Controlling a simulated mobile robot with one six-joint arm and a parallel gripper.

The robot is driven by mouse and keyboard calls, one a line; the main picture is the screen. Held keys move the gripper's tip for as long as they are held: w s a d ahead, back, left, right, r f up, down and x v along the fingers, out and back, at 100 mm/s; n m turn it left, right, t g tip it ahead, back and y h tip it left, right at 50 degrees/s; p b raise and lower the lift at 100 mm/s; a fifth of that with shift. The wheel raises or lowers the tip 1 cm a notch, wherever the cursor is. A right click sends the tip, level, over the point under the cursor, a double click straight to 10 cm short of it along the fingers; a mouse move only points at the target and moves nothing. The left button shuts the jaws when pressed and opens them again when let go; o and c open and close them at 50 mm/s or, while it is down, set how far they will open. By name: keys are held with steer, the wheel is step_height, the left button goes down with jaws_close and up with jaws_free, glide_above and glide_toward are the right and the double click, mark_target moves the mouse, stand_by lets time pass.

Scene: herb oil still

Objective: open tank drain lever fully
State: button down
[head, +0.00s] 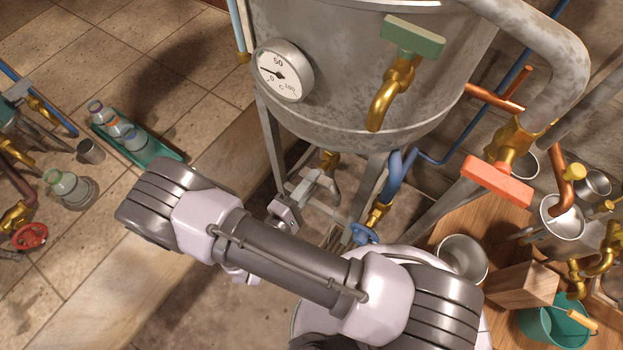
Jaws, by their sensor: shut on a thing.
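The grey metal tank (330,75) stands on legs at the upper middle. Under its bottom is a brass drain fitting (329,160). My gripper (314,184) is below the tank beside this fitting. Its jaws are shut on what appears to be the drain lever, which is mostly hidden by the fingers. The lever's exact angle cannot be told. My arm crosses the foreground and covers the floor below.
A brass tap with a green handle (412,37) and a round gauge (282,70) are on the tank. A blue pipe (392,180) with a blue handwheel (363,233) is right of my gripper. An orange-red lever (498,180) is above the wooden table (445,230).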

steer(key=shift+n+p, duration=1.6)
steer(key=shift+n, duration=6.5)
steer(key=c, duration=1.5)
jaws_free()
steer(key=shift+o, duration=0.2)
